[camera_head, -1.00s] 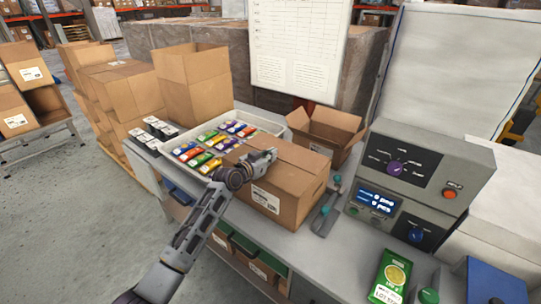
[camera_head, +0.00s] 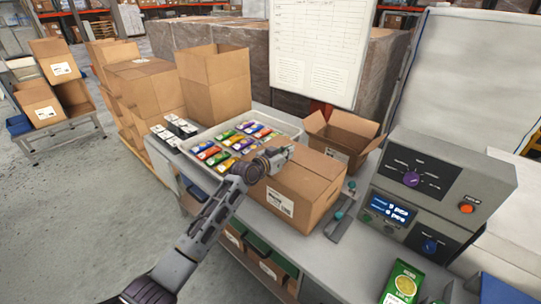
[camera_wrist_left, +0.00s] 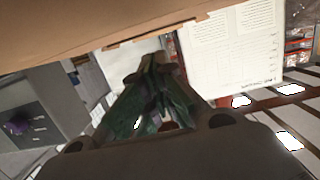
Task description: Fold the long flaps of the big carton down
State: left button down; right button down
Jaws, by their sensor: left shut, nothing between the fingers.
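The big carton (camera_head: 290,207) is brown with a white label and stands on the grey bench in the head view. Its top looks flat and covered, with the flaps lying down as far as I can see; the left part is hidden by my arm. My left gripper (camera_head: 284,155) is at the carton's top, near its far left edge, shut and empty. Whether it touches the cardboard I cannot tell. In the left wrist view, the gripper's dark fingers (camera_wrist_left: 152,95) are together below a brown cardboard surface (camera_wrist_left: 120,25). My right gripper is not in view.
A white tray (camera_head: 180,146) of colourful packs lies left of the carton. A small open carton (camera_head: 340,137) stands behind it, a tall open carton (camera_head: 215,85) at the back left. A grey weigher console (camera_head: 430,200) stands at the right, with a green pouch (camera_head: 402,283) in front.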

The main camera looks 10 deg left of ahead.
pick_arm(q)
jog(key=shift+a+r, duration=0.1)
jog(key=shift+r, duration=0.35)
jog(key=shift+v, duration=0.8)
jog(key=shift+b+v, duration=0.9)
jog(key=shift+v, duration=3.2)
jog(key=shift+r, duration=0.2)
